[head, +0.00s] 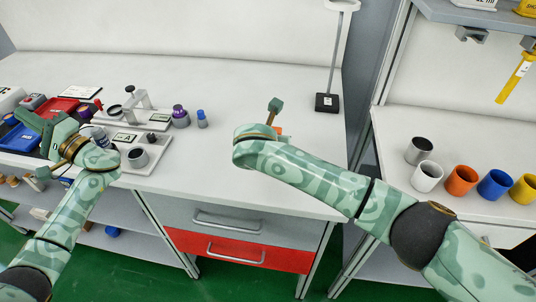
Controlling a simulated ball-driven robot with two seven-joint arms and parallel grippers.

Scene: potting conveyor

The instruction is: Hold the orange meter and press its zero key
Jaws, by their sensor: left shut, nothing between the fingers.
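A small patch of orange (278,130), possibly the orange meter, shows just behind my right wrist on the white bench. Most of it is hidden by that wrist, and no zero key can be made out. My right gripper (274,106) is over the bench there, with only a dark green part showing above the wrist. Its fingers are hidden, so I cannot tell whether it holds the orange thing. My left gripper (45,131) is shut and empty at the left of the bench, over the blue and red trays, well away from the orange patch.
A blue tray (22,140) and a red tray (58,107) lie at the left. Small instruments, a purple-topped bottle (180,117) and a blue bottle (202,119) stand right of them. A lamp base (328,103) is at the back. Several mugs stand on the right bench. Mid-bench is clear.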

